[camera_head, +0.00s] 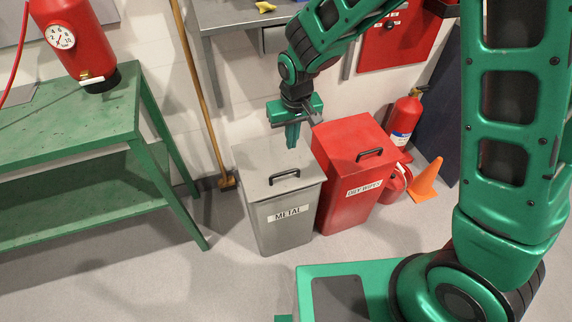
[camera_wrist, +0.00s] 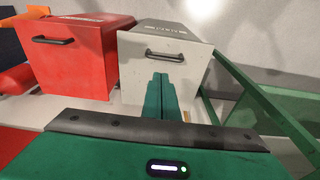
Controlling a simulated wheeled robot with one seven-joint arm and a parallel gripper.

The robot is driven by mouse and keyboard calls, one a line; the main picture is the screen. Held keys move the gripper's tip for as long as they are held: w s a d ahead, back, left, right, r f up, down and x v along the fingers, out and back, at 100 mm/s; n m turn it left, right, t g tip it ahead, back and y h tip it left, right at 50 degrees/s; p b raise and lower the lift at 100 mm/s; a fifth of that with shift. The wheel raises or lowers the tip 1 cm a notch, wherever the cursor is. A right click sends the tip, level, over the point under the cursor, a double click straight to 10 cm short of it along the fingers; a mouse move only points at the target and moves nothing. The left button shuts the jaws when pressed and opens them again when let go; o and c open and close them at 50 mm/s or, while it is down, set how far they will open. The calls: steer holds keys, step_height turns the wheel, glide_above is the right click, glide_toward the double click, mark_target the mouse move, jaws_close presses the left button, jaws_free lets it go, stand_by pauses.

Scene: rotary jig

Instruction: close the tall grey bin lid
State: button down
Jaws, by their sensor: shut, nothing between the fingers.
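The tall grey bin (camera_head: 286,227) labelled METAL stands on the floor. Its lid (camera_head: 262,165) with a black handle lies down over the top, and I see no clear gap under it. The wrist view shows the lid (camera_wrist: 185,77) and its handle from above. My gripper (camera_head: 292,143) points down above the back part of the lid, behind the handle. Its fingers (camera_wrist: 160,82) are together with nothing between them. I cannot tell whether the fingertips touch the lid.
A red bin (camera_head: 340,195) labelled OILY WIPES stands close on the right, its lid down. A green bench (camera_head: 150,150) and a broom (camera_head: 200,100) are on the left. A fire extinguisher (camera_head: 405,125) and an orange cone (camera_head: 427,182) stand at the right. The floor in front is partly clear.

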glide_toward(285, 172)
steer(key=f, duration=0.3)
steer(key=w+f, duration=0.1)
steer(key=f, duration=0.2)
steer(key=shift+w+d+f, duration=0.1)
steer(key=shift+w+f, duration=0.05)
steer(key=shift+f, duration=0.1)
stand_by(0.4)
